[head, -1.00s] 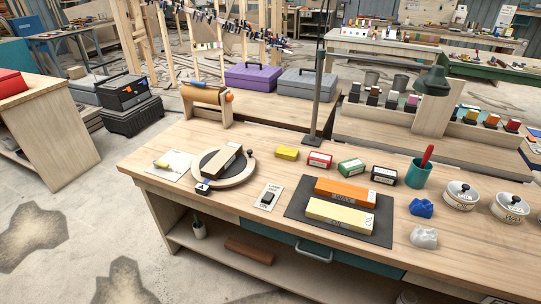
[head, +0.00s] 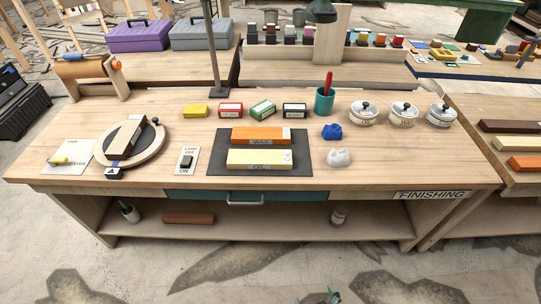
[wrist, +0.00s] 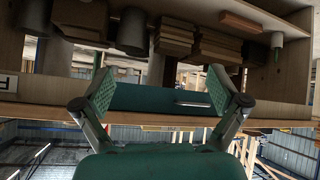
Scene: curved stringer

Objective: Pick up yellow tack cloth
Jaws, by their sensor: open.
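No crumpled yellow cloth shows plainly. A small yellow block-like item (head: 194,110) lies at the back left of the workbench (head: 380,175); I cannot tell whether it is the tack cloth. Two crumpled cloth-like pieces lie on the right half of the bench: a blue one (head: 332,131) and a white one (head: 339,157) in front of it. My gripper (wrist: 162,91) is open and empty in the wrist view, its green pads apart, facing the bench's teal drawer front (wrist: 150,98). The wrist picture looks upside down. The benchtop is not visible there.
On the bench are a dark mat (head: 216,163) with orange and yellow blocks, a round turntable (head: 157,148), a lamp post (head: 213,60), a teal cup (head: 324,104) and lidded white pots (head: 404,113). A second bench (head: 465,112) stands close on the right.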

